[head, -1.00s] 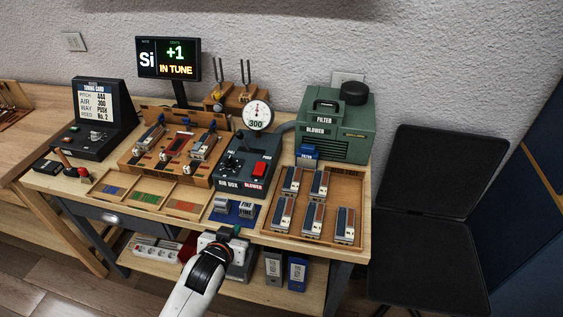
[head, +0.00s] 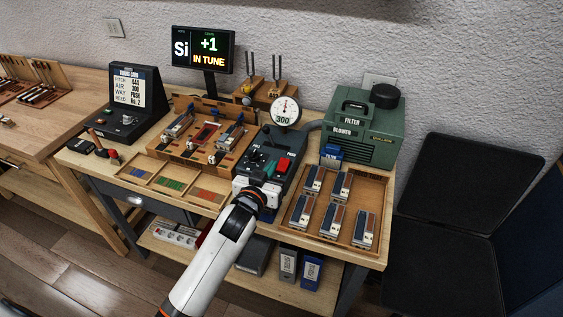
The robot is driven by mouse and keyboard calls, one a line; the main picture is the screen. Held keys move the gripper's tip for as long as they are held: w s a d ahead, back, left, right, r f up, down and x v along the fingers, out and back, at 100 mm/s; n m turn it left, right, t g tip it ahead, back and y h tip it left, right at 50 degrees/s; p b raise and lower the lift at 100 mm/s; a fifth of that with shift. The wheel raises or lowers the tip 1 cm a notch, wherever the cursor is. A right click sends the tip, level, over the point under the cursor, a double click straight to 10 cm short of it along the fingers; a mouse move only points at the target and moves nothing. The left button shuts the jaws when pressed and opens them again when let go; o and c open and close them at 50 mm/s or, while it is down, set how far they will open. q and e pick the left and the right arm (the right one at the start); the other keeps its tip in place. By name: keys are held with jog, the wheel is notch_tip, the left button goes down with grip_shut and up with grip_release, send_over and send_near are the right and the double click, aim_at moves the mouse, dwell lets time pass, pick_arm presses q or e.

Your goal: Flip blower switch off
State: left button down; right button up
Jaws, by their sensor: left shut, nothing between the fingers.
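The blower switch (head: 284,165) is a red rocker on the right of the dark control box (head: 293,146) with a round gauge (head: 285,111) above it. My left gripper (head: 269,176) is over the front of this box, just left of and in front of the red switch. Its fingers are shut with nothing between them. I cannot tell whether the fingertips touch the switch or box. The gripper hides the box's front labels. My right gripper is not in view.
A green blower unit (head: 380,153) stands behind right. A wooden tray (head: 316,229) with several reed blocks lies right of the box. A wooden jig (head: 187,107) and small parts trays (head: 137,170) lie left. A display (head: 203,49) reads "IN TUNE".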

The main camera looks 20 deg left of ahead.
pick_arm(q)
send_over(282, 168)
jog(key=shift+s+f+p, duration=0.35)
jog(key=shift+p, duration=0.1)
jog(key=f, duration=0.2)
jog(key=shift+w+f, duration=0.3)
jog(key=shift+f, duration=0.8)
